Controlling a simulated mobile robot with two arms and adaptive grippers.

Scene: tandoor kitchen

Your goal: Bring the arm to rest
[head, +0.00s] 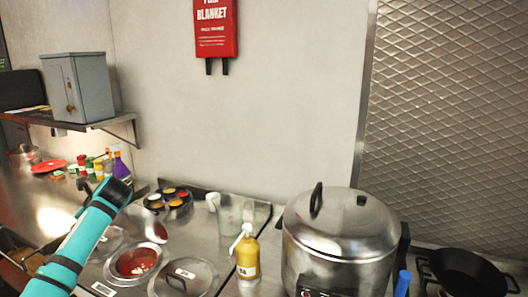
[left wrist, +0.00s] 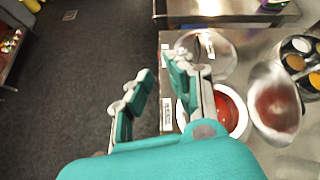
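My left arm, teal, comes in from the left edge of the head view and reaches up over the steel counter. My left gripper is mostly hidden behind its own wrist there. In the left wrist view, the two fingers of my left gripper (left wrist: 160,80) stand apart with nothing between them. The gap lies over the dark floor and the counter's edge, beside a well of red sauce (left wrist: 230,112). That well also shows in the head view (head: 136,263). My right gripper is in neither view.
Lids lie around the sauce well, one at the front (head: 185,278). A round spice tray (head: 168,200), a yellow bottle (head: 246,255) and a clear jug (head: 228,212) stand nearby. A large steel pot (head: 335,255) and a black pan (head: 465,272) are right. A shelf (head: 90,120) overhangs the left.

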